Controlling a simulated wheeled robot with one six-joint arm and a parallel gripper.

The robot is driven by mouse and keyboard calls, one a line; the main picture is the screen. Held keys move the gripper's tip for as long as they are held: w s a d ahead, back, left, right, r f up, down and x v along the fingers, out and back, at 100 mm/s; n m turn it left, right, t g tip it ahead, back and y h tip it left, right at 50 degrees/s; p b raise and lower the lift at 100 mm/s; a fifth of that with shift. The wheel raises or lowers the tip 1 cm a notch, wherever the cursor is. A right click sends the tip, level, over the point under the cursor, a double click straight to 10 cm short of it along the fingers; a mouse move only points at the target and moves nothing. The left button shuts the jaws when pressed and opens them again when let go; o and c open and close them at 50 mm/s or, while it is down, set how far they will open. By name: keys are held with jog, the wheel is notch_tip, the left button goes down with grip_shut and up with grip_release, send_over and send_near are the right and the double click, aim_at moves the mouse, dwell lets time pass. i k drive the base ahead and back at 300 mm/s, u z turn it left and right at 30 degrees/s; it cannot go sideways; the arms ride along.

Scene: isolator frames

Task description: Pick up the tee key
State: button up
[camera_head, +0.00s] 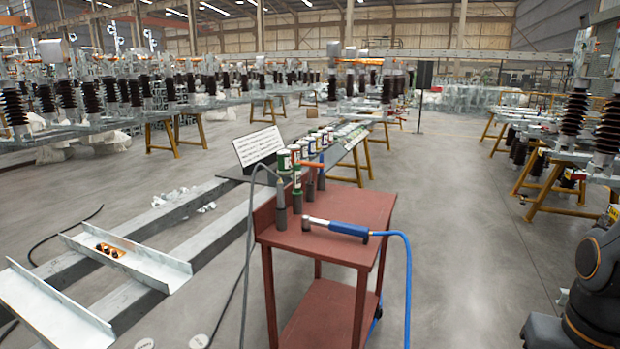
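A red two-tier cart (345,213) stands near the middle. Near its back edge, several tools stand upright in dark holders. One has a short orange bar (310,164) across its top and looks like the tee key; its lower part is partly hidden among the other tools and cannot be made out clearly. A grey pointed tool with a hose (281,193) stands to its left. A blue-handled air tool (347,228) lies on the cart top in front. My gripper is out of view; only a dark part of my arm shows at the lower right.
A blue hose (407,280) hangs off the cart's right side. Several small cans (284,160) and a white sign (258,146) stand behind the cart. Metal beams (190,245) lie to the left. The floor (470,220) right of the cart is clear.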

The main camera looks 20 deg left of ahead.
aim_at(309, 164)
jog(key=u, duration=2)
jog(key=k, duration=0.35)
jog(key=z, duration=1)
jog(key=k, duration=1)
jog(key=z, duration=1.15)
jog(key=i, duration=2.9)
